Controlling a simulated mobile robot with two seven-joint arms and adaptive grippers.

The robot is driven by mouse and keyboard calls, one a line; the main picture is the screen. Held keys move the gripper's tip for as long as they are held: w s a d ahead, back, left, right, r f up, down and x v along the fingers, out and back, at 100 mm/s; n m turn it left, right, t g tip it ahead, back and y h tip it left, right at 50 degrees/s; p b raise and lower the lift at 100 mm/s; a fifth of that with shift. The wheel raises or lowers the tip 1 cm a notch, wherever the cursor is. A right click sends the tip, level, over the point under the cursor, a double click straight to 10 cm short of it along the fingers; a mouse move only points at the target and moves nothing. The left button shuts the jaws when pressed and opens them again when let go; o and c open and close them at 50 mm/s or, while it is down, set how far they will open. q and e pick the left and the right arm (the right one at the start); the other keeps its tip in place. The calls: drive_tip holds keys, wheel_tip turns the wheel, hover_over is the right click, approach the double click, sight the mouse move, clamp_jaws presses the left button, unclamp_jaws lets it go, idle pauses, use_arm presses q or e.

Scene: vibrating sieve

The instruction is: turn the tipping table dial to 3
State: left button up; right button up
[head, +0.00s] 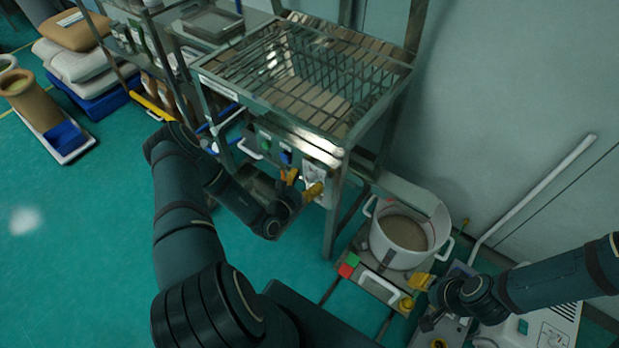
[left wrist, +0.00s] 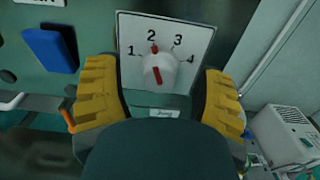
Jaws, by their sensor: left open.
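The dial (left wrist: 158,72) is a pale knob with red marks on a white plate (left wrist: 203,38) numbered 1 to 4. Its upper red mark is by the 2. In the head view the plate (head: 314,171) sits on the front of the steel table frame, partly hidden by my gripper. My left gripper (left wrist: 161,98) is open, its yellow fingers on either side of the knob and apart from it. It also shows in the head view (head: 302,183). My right gripper (head: 420,282) is beside the white pot, its jaws too small to read.
A blue switch (left wrist: 50,50) is left of the dial plate. The steel table (head: 300,75) with its slatted top stands above. A white pot (head: 400,255) stands on a scale (head: 377,288) at right. Green floor at left is mostly clear.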

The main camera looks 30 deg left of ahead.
use_arm(q)
drive_tip(key=shift+w, duration=0.6)
clamp_jaws()
drive_tip(key=shift+r, duration=0.1)
drive_tip(key=m+p, duration=0.2)
drive_tip(key=m, duration=0.1)
drive_tip(key=shift+d, duration=0.1)
drive_tip(key=m+p, duration=0.1)
drive_tip(key=m, duration=0.2)
drive_tip(key=shift+d+m+p, duration=0.1)
drive_tip(key=shift+m+p, duration=0.5)
drive_tip(key=shift+m, duration=0.7)
